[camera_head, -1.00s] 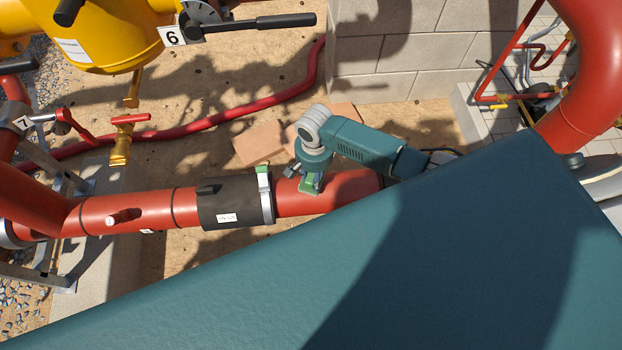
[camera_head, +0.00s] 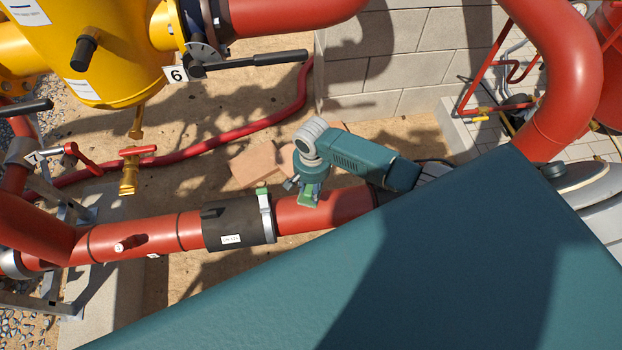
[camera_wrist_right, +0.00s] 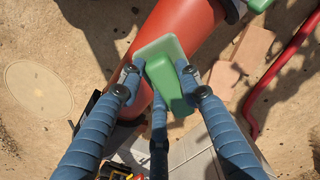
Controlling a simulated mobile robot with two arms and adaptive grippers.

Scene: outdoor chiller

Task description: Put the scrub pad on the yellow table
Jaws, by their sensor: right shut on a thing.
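The scrub pad (camera_wrist_right: 170,82) is a green block with a paler green plate at its far end. In the right wrist view it sits between the blue-grey fingers of my right gripper (camera_wrist_right: 160,93), which is shut on it. In the head view my right gripper (camera_head: 308,187) holds the pad (camera_head: 308,199) over or against the red pipe (camera_head: 340,207); I cannot tell whether it touches. Part of the pad is hidden by the fingers. The yellow table is not in view. My left gripper is not in view.
A black sleeve (camera_head: 232,224) with a metal clamp (camera_head: 267,219) is on the pipe left of my gripper. A yellow vessel (camera_head: 100,60), valve handle (camera_head: 255,62) and red hose (camera_head: 235,135) are beyond. A block wall (camera_head: 390,60) stands behind. Sandy ground lies between.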

